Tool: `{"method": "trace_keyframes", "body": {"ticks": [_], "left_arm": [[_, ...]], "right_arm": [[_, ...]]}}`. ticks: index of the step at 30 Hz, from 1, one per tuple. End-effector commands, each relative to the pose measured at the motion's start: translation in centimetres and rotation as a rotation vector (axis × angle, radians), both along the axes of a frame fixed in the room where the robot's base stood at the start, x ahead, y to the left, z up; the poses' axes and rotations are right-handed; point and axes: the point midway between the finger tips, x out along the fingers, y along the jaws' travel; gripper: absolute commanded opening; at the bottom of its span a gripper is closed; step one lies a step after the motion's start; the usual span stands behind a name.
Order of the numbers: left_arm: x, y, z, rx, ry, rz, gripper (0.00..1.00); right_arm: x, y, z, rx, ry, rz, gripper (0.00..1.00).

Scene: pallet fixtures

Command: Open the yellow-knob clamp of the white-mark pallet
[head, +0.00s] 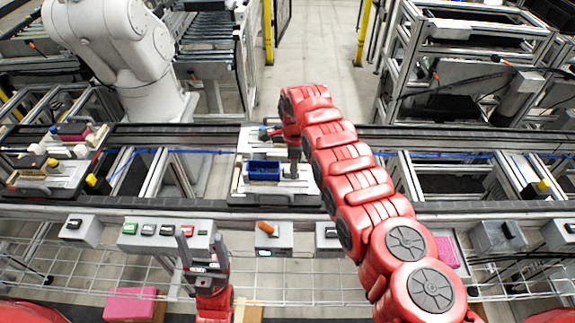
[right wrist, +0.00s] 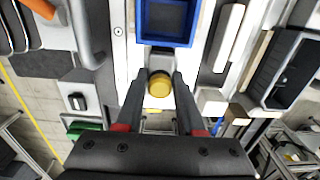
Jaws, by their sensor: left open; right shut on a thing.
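The yellow knob (right wrist: 159,84) of the clamp sits between the two fingers of my right gripper (right wrist: 157,79) in the right wrist view. The right gripper is shut on it. The clamp is just below a blue bin (right wrist: 166,42) on a light pallet (right wrist: 118,40). In the head view this pallet (head: 240,188) is on the middle of the conveyor, with the blue bin (head: 264,171) on it. My right arm hides part of the pallet, and I cannot make out the knob or a white mark there. My left gripper (head: 202,243) is open and empty, in front of the conveyor.
Another pallet (head: 70,178) with a yellow part stands at the conveyor's left. A yellow knob (head: 542,185) shows at the far right. Control boxes, one with green and black buttons (head: 165,234), line the conveyor's front. A pink box (head: 130,303) lies below.

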Motion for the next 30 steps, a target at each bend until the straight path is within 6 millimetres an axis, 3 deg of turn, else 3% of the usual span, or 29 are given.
{"method": "trace_keyframes", "body": {"ticks": [20, 21, 24, 30], "left_arm": [[0.0, 0.0, 2.6, 0.000, 0.000, 0.000, 0.71], [0.0, 0.0, 2.4, 0.000, 0.000, 0.000, 0.71], [0.0, 0.0, 2.3, 0.000, 0.000, 0.000, 0.71], [0.0, 0.0, 2.3, 0.000, 0.000, 0.000, 0.71]], "right_arm": [[-0.1, -1.7, 0.0, -0.001, 0.002, -0.003, 0.00], [-0.1, -1.6, -0.1, -0.001, 0.002, -0.002, 0.43], [0.0, -1.6, -0.1, -0.001, 0.001, -0.001, 0.57], [0.0, -1.6, -0.1, -0.001, 0.000, -0.001, 0.57]]}}
